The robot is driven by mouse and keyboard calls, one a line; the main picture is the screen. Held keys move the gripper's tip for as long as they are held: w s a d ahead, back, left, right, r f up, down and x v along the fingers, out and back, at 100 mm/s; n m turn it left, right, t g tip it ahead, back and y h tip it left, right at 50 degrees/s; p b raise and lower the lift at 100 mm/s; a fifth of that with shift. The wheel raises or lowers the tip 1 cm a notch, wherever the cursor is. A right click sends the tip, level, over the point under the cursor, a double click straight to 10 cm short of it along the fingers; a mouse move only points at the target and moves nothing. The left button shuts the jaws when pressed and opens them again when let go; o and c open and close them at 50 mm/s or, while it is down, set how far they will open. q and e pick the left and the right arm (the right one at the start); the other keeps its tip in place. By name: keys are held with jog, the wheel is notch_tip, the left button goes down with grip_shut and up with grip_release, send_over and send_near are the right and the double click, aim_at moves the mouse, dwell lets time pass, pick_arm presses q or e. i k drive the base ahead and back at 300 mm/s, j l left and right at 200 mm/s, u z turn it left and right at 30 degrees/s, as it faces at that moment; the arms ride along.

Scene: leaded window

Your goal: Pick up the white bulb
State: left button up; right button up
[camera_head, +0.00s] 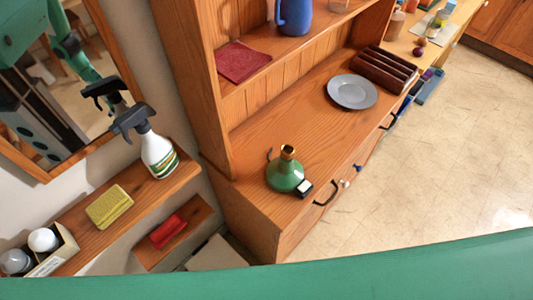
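The white bulb (43,240) sits in a small open box (66,246) at the lower left. The box stands on a wooden wall shelf (95,238). A greyer bulb (15,261) sits beside it in the same box, to its left. The lower parts of both bulbs are hidden in the box. Neither of my grippers shows directly in this view. A green part of me spans the bottom edge.
A yellow-green sponge (109,207) and a spray bottle (155,150) share the shelf. A red object (168,231) lies on a lower shelf. A mirror (60,85) hangs above. The wooden hutch (245,190) to the right holds a green bottle (285,176) and grey plate (352,92).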

aim_at(42, 239)
jog(key=z, duration=0.4)
jog(key=u, duration=2.2)
